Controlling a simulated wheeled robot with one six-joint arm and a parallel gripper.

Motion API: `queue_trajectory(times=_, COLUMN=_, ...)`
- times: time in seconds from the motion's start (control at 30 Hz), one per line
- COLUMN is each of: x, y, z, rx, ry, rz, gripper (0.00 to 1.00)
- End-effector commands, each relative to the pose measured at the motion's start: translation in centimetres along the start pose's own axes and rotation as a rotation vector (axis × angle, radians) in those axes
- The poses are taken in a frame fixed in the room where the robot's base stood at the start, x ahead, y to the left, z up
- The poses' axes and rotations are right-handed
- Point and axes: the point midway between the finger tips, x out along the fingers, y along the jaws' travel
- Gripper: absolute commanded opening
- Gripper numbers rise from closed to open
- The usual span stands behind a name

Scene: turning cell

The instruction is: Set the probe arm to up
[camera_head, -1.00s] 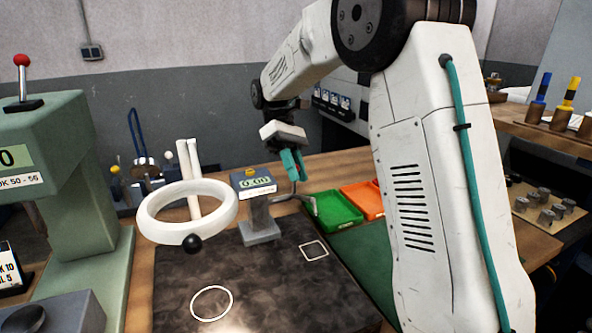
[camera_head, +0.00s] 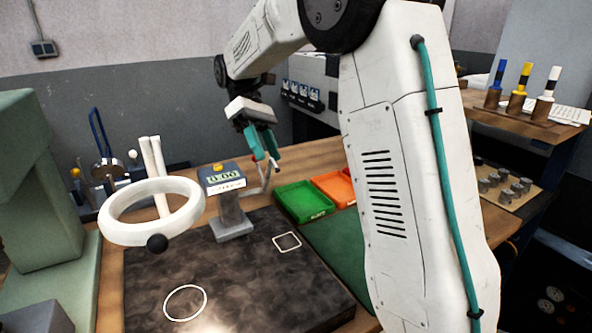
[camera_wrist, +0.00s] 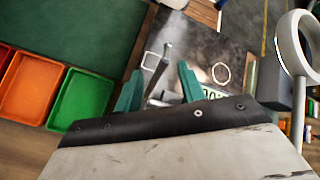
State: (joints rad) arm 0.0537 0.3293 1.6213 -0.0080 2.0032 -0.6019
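The gauge (camera_head: 222,177), a grey unit with a yellow top button and a display that seems to read 0.00, stands on a grey post at the back of the dark plate (camera_head: 240,265). Its thin metal probe arm (camera_head: 266,181) leaves the right side and bends upward toward my fingers. My gripper (camera_head: 263,146), with teal fingers, hangs just above and right of the gauge. In the wrist view, the fingers (camera_wrist: 160,88) are apart, and a grey rod (camera_wrist: 157,74), likely the probe arm, shows between them. Contact cannot be told. The gauge display (camera_wrist: 212,92) is partly hidden by my gripper.
A white ring handwheel (camera_head: 118,228) with a black knob stands left of the gauge. A green tray (camera_head: 303,201) and an orange tray (camera_head: 334,188) lie to the right. A green machine (camera_head: 40,190) fills the left edge. The plate's front is clear.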

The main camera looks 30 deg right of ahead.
Motion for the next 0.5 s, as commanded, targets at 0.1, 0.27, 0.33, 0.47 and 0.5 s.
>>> queue_trajectory(times=0.1, x=1.8, y=-1.2, z=1.6, rx=0.0, ry=-0.002, rz=-0.001, gripper=0.4)
queue_trajectory(times=0.27, x=4.1, y=-2.8, z=3.8, rx=0.0, ry=-0.001, rz=0.0, gripper=0.4)
queue_trajectory(times=0.33, x=5.3, y=-3.6, z=4.8, rx=0.0, ry=-0.001, rz=0.0, gripper=0.4)
queue_trajectory(times=0.47, x=7.2, y=-4.9, z=6.5, rx=0.001, ry=-0.001, rz=-0.001, gripper=0.4)
queue_trajectory(times=0.5, x=7.7, y=-5.2, z=7.0, rx=0.001, ry=0.0, rz=0.0, gripper=0.4)
